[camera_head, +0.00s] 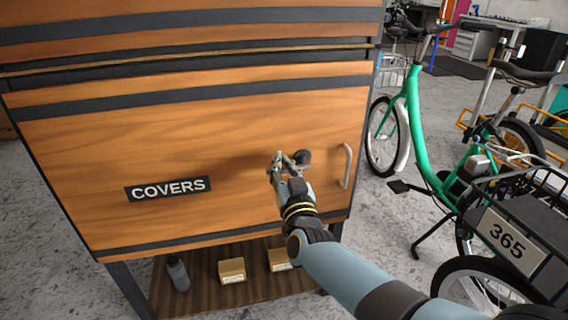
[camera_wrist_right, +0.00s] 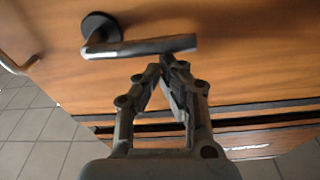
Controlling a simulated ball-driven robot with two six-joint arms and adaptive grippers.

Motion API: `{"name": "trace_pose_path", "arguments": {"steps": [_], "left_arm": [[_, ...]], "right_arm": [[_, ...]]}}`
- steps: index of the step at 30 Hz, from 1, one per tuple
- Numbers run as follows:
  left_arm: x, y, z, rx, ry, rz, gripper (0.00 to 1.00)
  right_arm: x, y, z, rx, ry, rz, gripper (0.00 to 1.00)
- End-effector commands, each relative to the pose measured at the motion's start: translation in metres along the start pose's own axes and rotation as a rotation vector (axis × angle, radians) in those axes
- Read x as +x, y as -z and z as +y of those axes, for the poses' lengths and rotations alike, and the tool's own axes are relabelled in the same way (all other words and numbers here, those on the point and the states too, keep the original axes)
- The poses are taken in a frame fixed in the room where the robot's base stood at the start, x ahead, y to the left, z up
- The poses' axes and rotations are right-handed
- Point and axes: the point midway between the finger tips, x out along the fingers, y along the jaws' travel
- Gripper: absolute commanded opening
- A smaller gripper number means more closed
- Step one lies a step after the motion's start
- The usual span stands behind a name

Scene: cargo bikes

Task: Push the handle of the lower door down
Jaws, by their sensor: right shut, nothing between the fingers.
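The lower door (camera_head: 110,150) is the orange wood front marked COVERS, and it is closed. Its handle is a dark grey lever, best seen in the wrist view (camera_wrist_right: 150,46), with a round base at its left end. In the head view the round base (camera_head: 303,157) shows just right of my right gripper (camera_head: 278,158), which hides most of the lever. In the wrist view the right gripper's tips (camera_wrist_right: 167,64) are together and empty, close by the lever near its free end. I cannot tell whether they touch it. The lever looks about level. My left gripper is out of view.
A curved metal pull (camera_head: 346,166) stands on the door's right side. Below, a shelf (camera_head: 205,297) holds a grey bottle (camera_head: 178,274) and two small boxes (camera_head: 232,270). A green cargo bike (camera_head: 421,130) stands at the right, with grey floor between.

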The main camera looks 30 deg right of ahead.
Motion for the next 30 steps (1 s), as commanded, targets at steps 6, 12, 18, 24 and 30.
{"name": "trace_pose_path", "arguments": {"steps": [6, 12, 18, 24, 30], "left_arm": [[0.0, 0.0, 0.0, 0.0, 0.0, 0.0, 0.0], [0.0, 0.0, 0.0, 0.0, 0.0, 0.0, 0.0], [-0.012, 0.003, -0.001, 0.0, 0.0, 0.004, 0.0], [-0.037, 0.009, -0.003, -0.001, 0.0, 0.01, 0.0], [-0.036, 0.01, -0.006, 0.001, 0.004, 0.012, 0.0]], "right_arm": [[0.0, 0.0, 0.0, 0.001, 0.0, 0.0, 0.0], [0.0, 0.0, 0.0, 0.001, 0.0, 0.0, 0.0], [0.006, 0.015, 0.0, 0.001, 0.002, 0.002, 0.0], [0.007, 0.041, 0.0, 0.002, 0.008, -0.004, 0.0], [-0.041, 0.036, 0.001, 0.002, 0.007, -0.003, 0.0]]}}
